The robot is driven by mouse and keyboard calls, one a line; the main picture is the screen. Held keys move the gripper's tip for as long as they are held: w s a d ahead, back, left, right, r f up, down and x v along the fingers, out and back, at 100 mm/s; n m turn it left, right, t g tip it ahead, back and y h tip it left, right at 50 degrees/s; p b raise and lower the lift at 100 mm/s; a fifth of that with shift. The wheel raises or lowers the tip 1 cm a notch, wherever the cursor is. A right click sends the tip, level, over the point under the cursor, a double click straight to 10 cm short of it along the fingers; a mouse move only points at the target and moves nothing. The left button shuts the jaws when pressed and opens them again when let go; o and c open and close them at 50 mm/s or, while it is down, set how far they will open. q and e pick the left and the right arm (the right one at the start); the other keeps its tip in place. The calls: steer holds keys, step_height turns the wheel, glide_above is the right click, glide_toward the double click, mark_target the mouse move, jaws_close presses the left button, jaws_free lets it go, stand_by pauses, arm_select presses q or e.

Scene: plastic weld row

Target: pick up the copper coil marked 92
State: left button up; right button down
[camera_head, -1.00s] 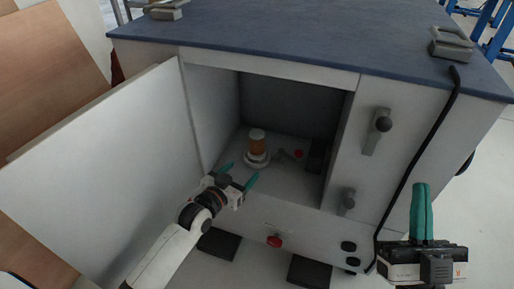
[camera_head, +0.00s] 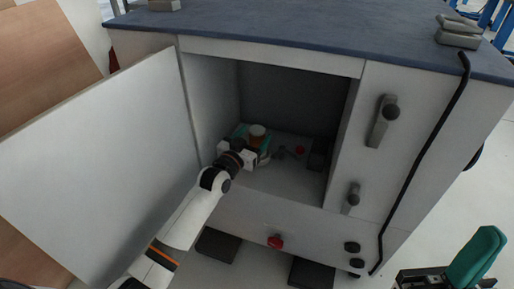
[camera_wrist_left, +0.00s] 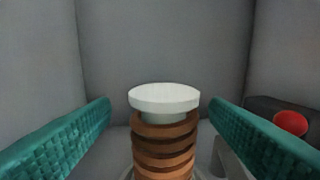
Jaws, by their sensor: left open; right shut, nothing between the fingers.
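The copper coil (camera_wrist_left: 163,150) stands upright with a white round cap on top, inside the open cabinet. In the head view the coil (camera_head: 257,138) is partly hidden by my left gripper (camera_head: 255,148). In the left wrist view my left gripper (camera_wrist_left: 160,125) is open, with one teal finger on each side of the coil and a gap to each. No number is legible on the coil. My right gripper (camera_head: 478,262) is at the lower right of the head view, outside the cabinet, shut and empty.
The cabinet door (camera_head: 100,165) stands open on the left, beside my left arm. The cabinet's right front panel (camera_head: 385,170) has handles and a black cable. A red knob (camera_wrist_left: 290,123) on a dark part sits right of the coil. A blue-grey top (camera_head: 300,30) covers the cabinet.

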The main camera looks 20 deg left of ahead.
mark_target(260, 130)
arm_select(q)
steer(key=b+x, duration=0.1)
steer(key=x, duration=0.2)
steer(key=shift+w+d, duration=0.2)
steer(key=shift+w, duration=0.15)
steer(key=shift+r, duration=0.1)
steer(key=c, duration=1.4)
